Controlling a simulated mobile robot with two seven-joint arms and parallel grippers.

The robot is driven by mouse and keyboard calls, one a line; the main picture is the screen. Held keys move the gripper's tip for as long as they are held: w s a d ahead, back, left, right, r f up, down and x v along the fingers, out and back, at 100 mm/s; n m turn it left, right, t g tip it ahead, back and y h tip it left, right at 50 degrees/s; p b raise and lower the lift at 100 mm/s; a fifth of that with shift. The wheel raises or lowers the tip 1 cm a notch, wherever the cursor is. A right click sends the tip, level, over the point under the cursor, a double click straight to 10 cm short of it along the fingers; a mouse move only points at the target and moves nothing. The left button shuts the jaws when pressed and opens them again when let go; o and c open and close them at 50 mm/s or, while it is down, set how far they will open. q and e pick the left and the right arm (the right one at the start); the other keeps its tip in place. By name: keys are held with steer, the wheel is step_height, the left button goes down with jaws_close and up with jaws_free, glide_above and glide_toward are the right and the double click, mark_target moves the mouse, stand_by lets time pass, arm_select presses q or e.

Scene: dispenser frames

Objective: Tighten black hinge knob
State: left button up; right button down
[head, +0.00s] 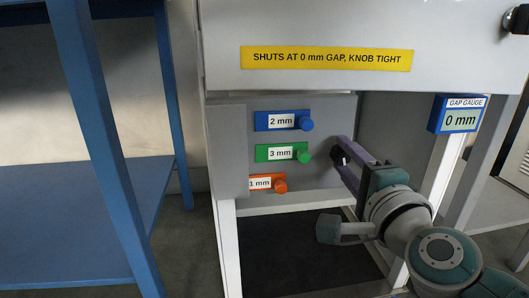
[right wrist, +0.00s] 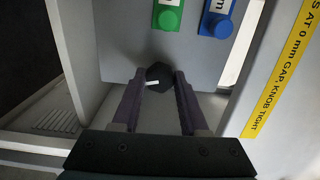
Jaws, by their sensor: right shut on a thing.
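The black hinge knob (right wrist: 157,76) is dark, with a white mark on its face, and sits on the grey panel in the right wrist view. My right gripper (right wrist: 160,80) has one purple-grey finger on each side of it and is shut on it. In the head view the knob (head: 337,153) is partly hidden by the right gripper (head: 341,157), to the right of the coloured knobs. The gap gauge (head: 459,114) at the right reads 0 mm. A yellow label (head: 327,57) above says it shuts at 0 mm gap, knob tight. My left gripper is not in view.
The panel (head: 232,150) carries a blue 2 mm knob (head: 306,124), a green 3 mm knob (head: 304,156) and an orange 1 mm knob (head: 280,186). A blue shelf frame (head: 95,130) stands at the left. Below the panel is an open dark space.

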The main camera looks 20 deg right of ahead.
steer(key=shift+m, duration=1.6)
steer(key=shift+c, duration=2.2)
jaws_free()
steer(key=p+v, duration=0.1)
steer(key=v, duration=0.9)
steer(key=shift+w+a+r+p, duration=0.1)
steer(key=shift+p, duration=0.2)
